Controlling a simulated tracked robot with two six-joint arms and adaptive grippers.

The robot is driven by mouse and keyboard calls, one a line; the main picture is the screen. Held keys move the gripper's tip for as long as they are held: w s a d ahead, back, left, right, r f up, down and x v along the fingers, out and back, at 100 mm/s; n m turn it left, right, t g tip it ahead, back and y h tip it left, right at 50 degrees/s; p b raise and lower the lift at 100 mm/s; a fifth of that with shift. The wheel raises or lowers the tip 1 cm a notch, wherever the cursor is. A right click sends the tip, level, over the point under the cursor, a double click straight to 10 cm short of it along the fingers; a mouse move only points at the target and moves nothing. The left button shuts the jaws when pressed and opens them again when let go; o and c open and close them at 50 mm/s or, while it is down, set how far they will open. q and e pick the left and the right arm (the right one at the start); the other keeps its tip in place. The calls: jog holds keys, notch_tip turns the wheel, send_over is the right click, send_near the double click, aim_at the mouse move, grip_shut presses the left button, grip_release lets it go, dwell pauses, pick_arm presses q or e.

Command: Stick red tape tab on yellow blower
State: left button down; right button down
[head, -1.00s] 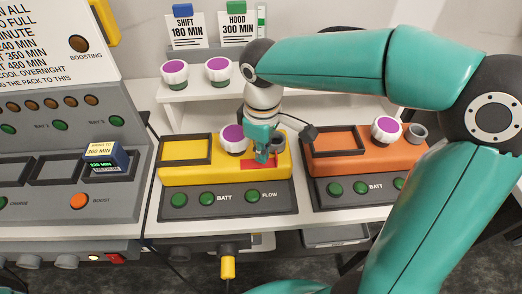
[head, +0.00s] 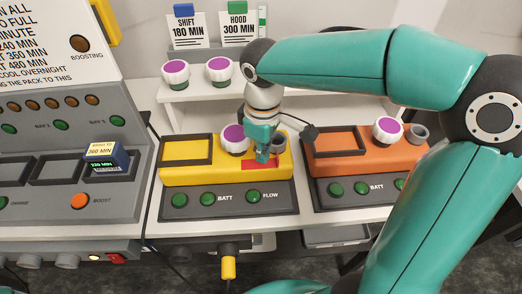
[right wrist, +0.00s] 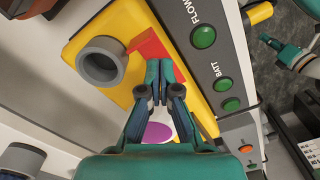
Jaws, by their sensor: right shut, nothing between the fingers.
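The yellow blower (head: 190,176) stands on the bench in the middle of the head view, with a purple-topped knob and a grey round port on it. The red tape tab (head: 249,164) lies flat on its top near the front right edge, and it also shows in the right wrist view (right wrist: 150,46). My right gripper (head: 262,158) is shut and empty, pointing down with its fingertips at the tab. The fingers hide part of the tab, and I cannot tell whether they touch it. In the right wrist view, teal and black parts at the upper right may be my left gripper (right wrist: 288,54).
An orange blower (head: 318,170) stands to the right. A grey charger panel (head: 60,185) with a small timer block (head: 104,155) is at left. Behind, a white shelf (head: 190,92) holds purple-topped knobs and two signs.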

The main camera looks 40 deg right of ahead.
jog(key=shift+f+b, duration=0.75)
jog(key=shift+f, duration=0.35)
dwell(1.6)
jog(key=shift+r, duration=0.1)
notch_tip(320, 180, up, 7)
jog(key=p, duration=0.6)
dwell(0.7)
